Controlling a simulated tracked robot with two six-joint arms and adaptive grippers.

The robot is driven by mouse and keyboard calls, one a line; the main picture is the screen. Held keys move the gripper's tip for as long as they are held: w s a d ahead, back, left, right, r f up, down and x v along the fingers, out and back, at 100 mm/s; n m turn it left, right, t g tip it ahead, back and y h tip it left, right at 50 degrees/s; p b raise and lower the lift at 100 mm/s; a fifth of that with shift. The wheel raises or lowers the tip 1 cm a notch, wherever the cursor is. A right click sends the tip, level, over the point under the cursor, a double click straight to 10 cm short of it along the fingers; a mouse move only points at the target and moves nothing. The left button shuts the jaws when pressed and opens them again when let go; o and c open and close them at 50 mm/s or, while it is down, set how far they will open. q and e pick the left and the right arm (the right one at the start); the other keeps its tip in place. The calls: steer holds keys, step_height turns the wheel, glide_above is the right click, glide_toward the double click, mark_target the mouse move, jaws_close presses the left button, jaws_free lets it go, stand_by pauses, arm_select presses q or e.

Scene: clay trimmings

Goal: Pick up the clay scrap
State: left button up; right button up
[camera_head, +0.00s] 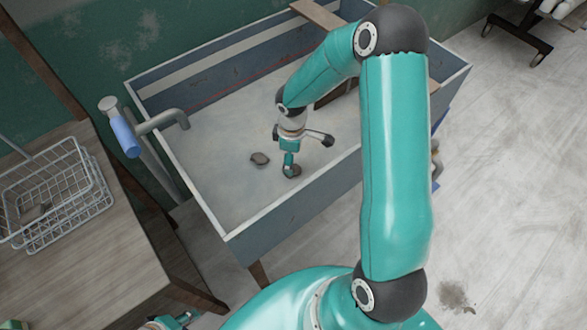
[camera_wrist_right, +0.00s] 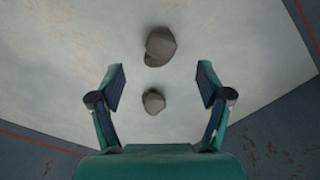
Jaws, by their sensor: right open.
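Two grey-brown clay scraps lie on the pale floor of the blue-grey trough. In the head view one scrap (camera_head: 260,159) lies in the open to the left of my right gripper (camera_head: 308,157). The other scrap (camera_head: 294,171) is beside a fingertip and partly covered by it. In the right wrist view my right gripper (camera_wrist_right: 161,80) is open and empty. The smaller-looking scrap (camera_wrist_right: 153,101) shows between its fingers, and a larger-looking scrap (camera_wrist_right: 160,46) shows beyond the fingertips. A small part of my left gripper (camera_head: 172,321) shows at the bottom edge; its fingers are cut off.
The trough's raised walls (camera_head: 203,210) surround the gripper. A tap (camera_head: 165,121) reaches over its left rim. A wire basket (camera_head: 60,213) with a grey lump in it stands on the wooden table (camera_head: 95,275) at left. Much of the trough floor is clear.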

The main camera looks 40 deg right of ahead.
steer(key=shift+f, duration=2.8)
steer(key=c, duration=1.3)
steer(key=shift+o, duration=0.2)
steer(key=shift+r, duration=0.2)
